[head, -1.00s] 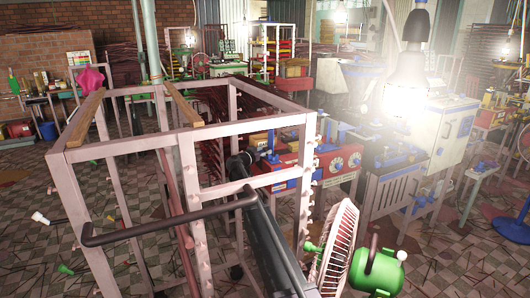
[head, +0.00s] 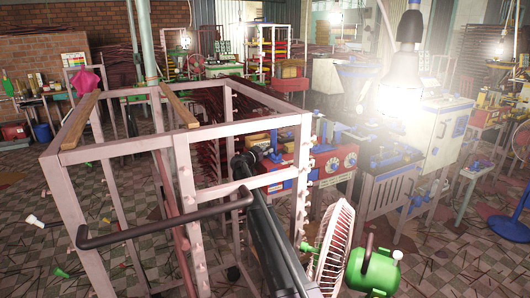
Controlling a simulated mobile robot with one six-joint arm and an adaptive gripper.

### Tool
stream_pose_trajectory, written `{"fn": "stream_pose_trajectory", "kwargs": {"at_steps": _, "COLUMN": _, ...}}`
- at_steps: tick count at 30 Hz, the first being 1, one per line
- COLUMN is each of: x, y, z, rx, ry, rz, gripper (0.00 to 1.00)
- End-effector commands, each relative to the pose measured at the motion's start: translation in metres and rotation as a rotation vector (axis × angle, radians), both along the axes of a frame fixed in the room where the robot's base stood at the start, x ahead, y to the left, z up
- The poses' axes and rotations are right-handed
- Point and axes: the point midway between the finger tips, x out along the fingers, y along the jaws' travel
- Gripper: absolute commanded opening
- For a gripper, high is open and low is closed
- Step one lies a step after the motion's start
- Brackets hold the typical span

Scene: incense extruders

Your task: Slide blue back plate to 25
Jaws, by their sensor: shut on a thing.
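Blue parts show on the machine close to the gripper, but I cannot tell which is the blue back plate. The mark 25 cannot be read; white round dials show on the machine's front.
The pale rack (head: 122,150) fills the left and centre foreground. A green-motored fan (head: 380,272) stands close at the bottom right. A bright hanging lamp (head: 404,100) glares over a pale cabinet (head: 447,130). Tiled floor (head: 30,260) shows at lower left.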

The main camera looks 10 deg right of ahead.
Motion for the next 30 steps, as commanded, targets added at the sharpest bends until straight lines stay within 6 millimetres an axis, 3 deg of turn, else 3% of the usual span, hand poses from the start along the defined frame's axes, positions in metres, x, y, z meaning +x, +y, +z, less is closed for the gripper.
{"fn": "stream_pose_trajectory", "kwargs": {"at_steps": 2, "x": 0.001, "y": 0.003, "z": 0.000, "rx": -0.001, "ry": 0.000, "rz": 0.006, "gripper": 0.00}}
{"fn": "stream_pose_trajectory", "kwargs": {"at_steps": 3, "x": 0.001, "y": 0.003, "z": 0.000, "rx": -0.001, "ry": 0.000, "rz": 0.006, "gripper": 0.48}}
{"fn": "stream_pose_trajectory", "kwargs": {"at_steps": 5, "x": 0.001, "y": 0.003, "z": 0.000, "rx": -0.001, "ry": 0.000, "rz": 0.006, "gripper": 0.66}}
{"fn": "stream_pose_trajectory", "kwargs": {"at_steps": 6, "x": 0.001, "y": 0.003, "z": 0.000, "rx": -0.001, "ry": -0.001, "rz": 0.005, "gripper": 0.69}}
{"fn": "stream_pose_trajectory", "kwargs": {"at_steps": 20, "x": -0.002, "y": 0.003, "z": 0.000, "rx": 0.000, "ry": 0.000, "rz": 0.003, "gripper": 0.69}}
{"fn": "stream_pose_trajectory", "kwargs": {"at_steps": 30, "x": -0.023, "y": 0.027, "z": 0.000, "rx": 0.000, "ry": 0.000, "rz": 0.005, "gripper": 0.69}}
